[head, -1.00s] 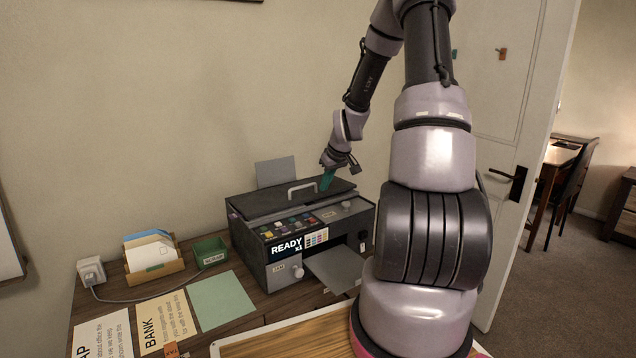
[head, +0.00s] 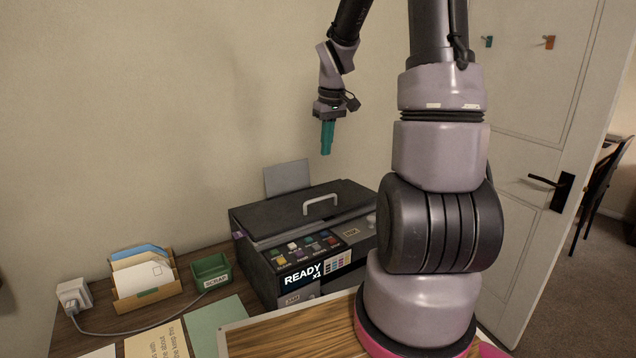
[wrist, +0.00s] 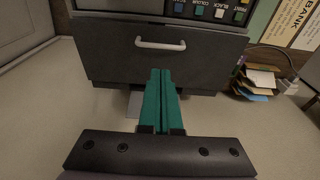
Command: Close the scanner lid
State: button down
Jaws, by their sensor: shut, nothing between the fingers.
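The scanner lid (head: 278,212) is a dark flat panel with a light handle (head: 320,204) on top of the dark printer-scanner. It lies down flat on the body, with no clear gap showing. My gripper (head: 327,152) has teal fingers and hangs in the air above the lid, apart from it. Its fingers are together and hold nothing. In the wrist view the shut fingers (wrist: 162,74) point toward the lid (wrist: 108,62) and its handle (wrist: 160,44).
The scanner's front panel has coloured buttons (head: 307,244) and a READY display (head: 302,274). A paper sheet (head: 287,178) stands behind it. A green scrap tray (head: 211,271) and an envelope holder (head: 147,281) are at left. A white door (head: 530,110) is at right.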

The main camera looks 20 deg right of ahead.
aim_at(322, 198)
jog(key=f, duration=0.4)
jog(key=w+f, duration=0.1)
jog(key=f, duration=0.4)
jog(key=w+f, duration=0.1)
jog(key=f, duration=0.3)
jog(key=shift+a+f, duration=0.2)
jog(key=shift+f, duration=0.15)
jog(key=shift+s+f, duration=0.35)
jog(key=shift+f, duration=0.55)
jog(key=shift+s+f, duration=0.2)
jog(key=shift+s, duration=0.1)
jog(key=shift+r, duration=0.1)
jog(key=shift+w+r, duration=0.2)
jog(key=shift+r, duration=0.15)
notch_tip(322, 198, up, 14)
jog(key=s, duration=0.2)
jog(key=shift+d, duration=0.3)
jog(key=s+a+r+m+t, duration=0.2)
jog(key=s+a+r+m, duration=0.1)
jog(key=s+r, duration=0.6)
jog(key=s+a+r+m+t+y, duration=0.1)
jog(key=s+a+r+m+t, duration=0.2)
jog(key=s+r, duration=0.6)
jog(key=s+a, duration=0.1)
jog(key=s, duration=0.2)
jog(key=shift+s+a+r+t+y, duration=0.2)
jog(key=shift+s+r+t+y, duration=0.1)
jog(key=shift+s, duration=0.1)
